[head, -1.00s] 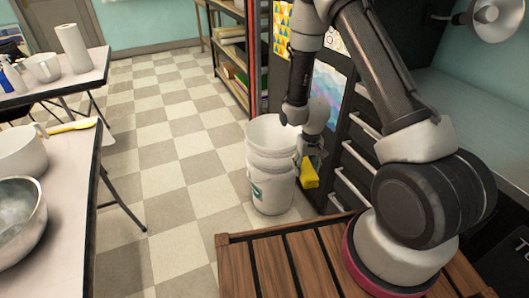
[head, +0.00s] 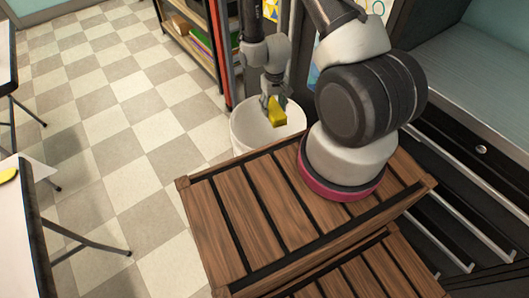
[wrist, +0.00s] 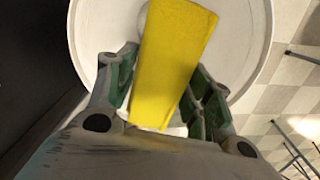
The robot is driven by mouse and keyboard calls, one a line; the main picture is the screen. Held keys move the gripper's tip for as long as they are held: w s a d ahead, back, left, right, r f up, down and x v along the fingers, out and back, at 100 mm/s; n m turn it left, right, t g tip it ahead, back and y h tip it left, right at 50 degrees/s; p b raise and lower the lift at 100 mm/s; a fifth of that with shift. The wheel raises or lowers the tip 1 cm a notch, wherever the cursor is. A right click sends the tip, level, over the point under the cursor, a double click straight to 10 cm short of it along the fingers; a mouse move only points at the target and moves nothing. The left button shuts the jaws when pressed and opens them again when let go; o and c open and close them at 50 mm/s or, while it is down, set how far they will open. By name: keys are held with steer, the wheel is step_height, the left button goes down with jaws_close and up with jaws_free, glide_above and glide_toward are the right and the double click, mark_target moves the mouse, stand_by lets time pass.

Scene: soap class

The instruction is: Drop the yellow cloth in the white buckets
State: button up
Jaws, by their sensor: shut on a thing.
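The yellow cloth (head: 276,113) is a flat folded piece held by my gripper (head: 272,99). In the wrist view the cloth (wrist: 172,62) sits between the two fingers of my gripper (wrist: 158,88), which is shut on it. The white buckets (head: 240,131) stand on the floor just beyond my wooden deck, and only the upper part shows over its edge. The cloth is over the open mouth of the top bucket. In the wrist view the bucket rim (wrist: 262,48) surrounds the cloth on both sides. The lower part of the buckets is hidden.
A shelf (head: 195,22) with colourful items stands behind the buckets. A dark cabinet with drawers (head: 455,180) is at the right. Tables (head: 18,225) stand at the left edge. The checkered floor between is clear.

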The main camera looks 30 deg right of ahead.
steer(key=shift+w+f, duration=0.15)
steer(key=shift+f, duration=2.2)
steer(key=o, duration=1.1)
steer(key=shift+o, duration=0.2)
step_height(320, 180, up, 12)
steer(key=shift+r, duration=0.1)
